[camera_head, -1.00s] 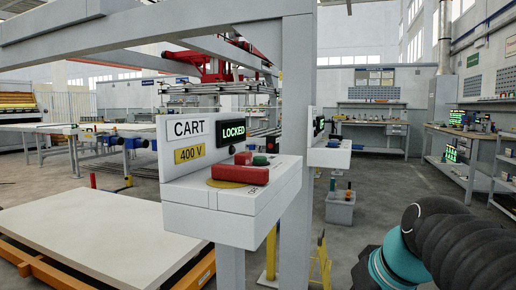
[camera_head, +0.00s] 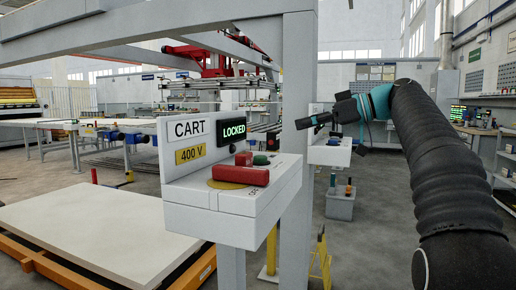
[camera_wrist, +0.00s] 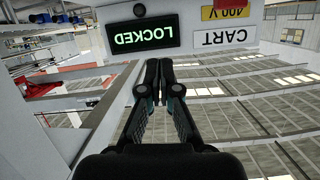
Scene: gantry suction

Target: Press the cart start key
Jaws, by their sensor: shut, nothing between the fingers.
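The cart control box (camera_head: 232,215) is a white console on a grey post, with a CART label (camera_head: 187,129), a yellow 400 V plate and a display (camera_head: 233,131) reading LOCKED. On its top are a red bar handle (camera_head: 241,175) over a yellow disc, a red button (camera_head: 243,158) and a green button (camera_head: 261,160). I cannot read which one is the start key. My gripper (camera_head: 301,123) is shut and empty, raised to the right of the box, its fingers pointing left and apart from it. In the wrist view, the fingers (camera_wrist: 160,72) are closed below the upside-down LOCKED display (camera_wrist: 144,33).
A second console (camera_head: 326,155) stands behind the post, partly hidden by my gripper. A pale slab (camera_head: 95,230) on an orange frame lies at lower left. A grey bin (camera_head: 340,205) and a yellow stand (camera_head: 320,260) are on the floor right of the post.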

